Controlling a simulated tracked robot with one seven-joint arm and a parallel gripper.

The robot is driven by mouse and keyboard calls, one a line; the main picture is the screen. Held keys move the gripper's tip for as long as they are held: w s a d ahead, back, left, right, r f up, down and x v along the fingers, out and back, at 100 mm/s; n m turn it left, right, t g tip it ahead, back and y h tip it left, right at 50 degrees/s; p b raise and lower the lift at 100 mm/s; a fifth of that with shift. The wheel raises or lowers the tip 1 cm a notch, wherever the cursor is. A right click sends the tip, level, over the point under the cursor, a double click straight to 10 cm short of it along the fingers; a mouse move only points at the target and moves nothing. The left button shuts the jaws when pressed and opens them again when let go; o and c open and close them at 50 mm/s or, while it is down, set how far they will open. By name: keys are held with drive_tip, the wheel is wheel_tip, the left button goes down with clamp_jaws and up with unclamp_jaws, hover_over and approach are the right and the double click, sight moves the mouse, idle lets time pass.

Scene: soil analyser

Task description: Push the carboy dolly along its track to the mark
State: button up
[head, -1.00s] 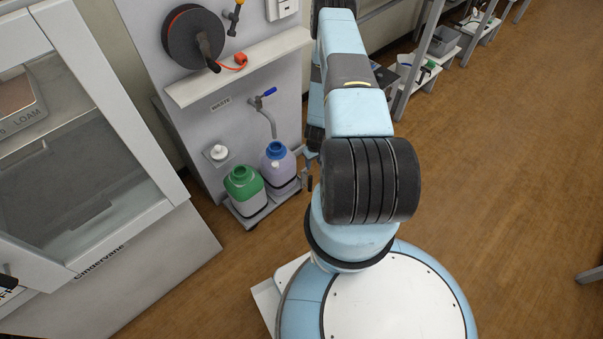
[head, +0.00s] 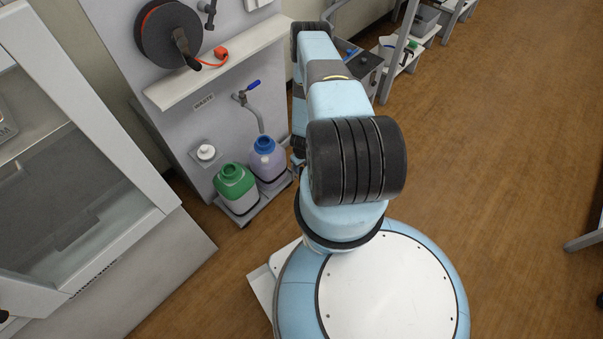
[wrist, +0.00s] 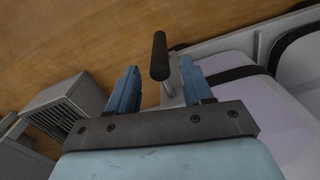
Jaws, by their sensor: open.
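The carboy dolly (head: 243,217) is a low grey platform at the foot of the waste panel. It bears a green-topped carboy (head: 236,188) and a purple carboy with a blue neck (head: 268,160), both with dark straps. In the wrist view, a black handle grip (wrist: 160,56) on a grey post stands between the blue fingers of my gripper (wrist: 161,72). My gripper is open, with a gap visible to the left of the post; contact on the right is unclear. A pale carboy (wrist: 240,100) lies just right of it. In the head view, my arm hides the gripper. I see no track or mark.
The waste panel (head: 190,100) rises behind the dolly, with a tap (head: 248,95), a shelf (head: 215,62) and a hose reel (head: 168,40). A glass-fronted cabinet (head: 75,190) stands at left. Brown floor (head: 490,130) is open at right.

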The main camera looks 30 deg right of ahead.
drive_tip(key=shift+f, duration=2.7)
clamp_jaws()
